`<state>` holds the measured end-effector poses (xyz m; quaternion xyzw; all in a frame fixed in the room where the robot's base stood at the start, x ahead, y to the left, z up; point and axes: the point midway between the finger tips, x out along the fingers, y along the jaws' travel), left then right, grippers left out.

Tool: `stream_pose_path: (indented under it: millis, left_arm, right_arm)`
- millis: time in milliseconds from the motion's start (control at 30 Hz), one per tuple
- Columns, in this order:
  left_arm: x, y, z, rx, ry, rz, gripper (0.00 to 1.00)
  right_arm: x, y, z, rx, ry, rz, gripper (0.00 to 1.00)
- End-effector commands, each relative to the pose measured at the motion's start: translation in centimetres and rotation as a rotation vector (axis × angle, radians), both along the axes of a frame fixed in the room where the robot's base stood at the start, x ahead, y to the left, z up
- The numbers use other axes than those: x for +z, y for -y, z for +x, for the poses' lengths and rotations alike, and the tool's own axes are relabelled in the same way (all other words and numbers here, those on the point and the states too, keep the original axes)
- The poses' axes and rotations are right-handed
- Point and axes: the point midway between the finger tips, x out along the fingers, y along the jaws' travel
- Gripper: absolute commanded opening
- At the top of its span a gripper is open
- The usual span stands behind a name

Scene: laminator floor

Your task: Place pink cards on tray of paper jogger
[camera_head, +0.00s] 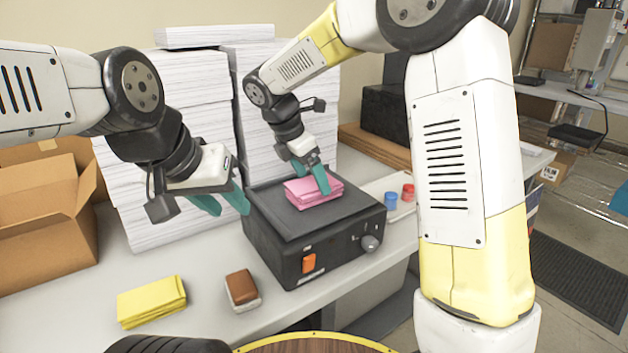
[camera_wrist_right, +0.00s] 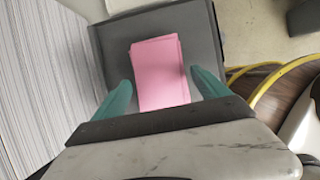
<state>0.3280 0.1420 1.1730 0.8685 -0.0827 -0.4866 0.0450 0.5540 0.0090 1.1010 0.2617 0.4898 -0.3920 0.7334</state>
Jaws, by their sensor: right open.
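The pink cards (camera_head: 314,191) lie as a small stack on the tray (camera_head: 285,222) of the dark paper jogger (camera_head: 320,238). They also show in the right wrist view (camera_wrist_right: 160,72), resting on the grey tray (camera_wrist_right: 112,55). My right gripper (camera_head: 318,180) is at the stack. In the right wrist view its teal fingers (camera_wrist_right: 160,88) are open, one on each side of the cards, with gaps between. My left gripper (camera_head: 226,205) hangs over the table to the left of the jogger, its teal fingers apart and nothing between them.
A yellow card stack (camera_head: 152,301) and a brown-topped block (camera_head: 242,289) lie in front of the jogger. Tall white paper stacks (camera_head: 200,85) stand behind. A cardboard box (camera_head: 45,222) is at the left. A pale tray with blue (camera_head: 391,200) and red (camera_head: 408,192) items is right of the jogger.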

Motion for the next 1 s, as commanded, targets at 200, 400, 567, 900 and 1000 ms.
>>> stream_pose_path:
  millis: [200,400,567,900,1000]
  left_arm:
    - [0.0,0.0,0.0,0.0,0.0,0.0,0.36]
    - [0.0,0.0,0.0,0.0,0.0,0.0,0.36]
    - [0.0,0.0,0.0,0.0,0.0,0.0,0.36]
    - [0.0,0.0,0.0,0.0,0.0,0.0,0.36]
    - [0.0,0.0,0.0,0.0,0.0,0.0,0.36]
  right_arm:
    - [4.6,-1.7,-1.0,0.001,0.003,0.002,0.85]
    - [7.5,-2.6,-1.7,0.001,0.002,0.001,0.85]
    - [8.6,-2.6,-2.1,-0.015,0.007,0.009,0.85]
    - [10.7,5.6,-7.8,-0.539,0.157,0.296,0.85]
    - [10.7,8.2,-10.4,-0.763,0.205,0.418,0.85]
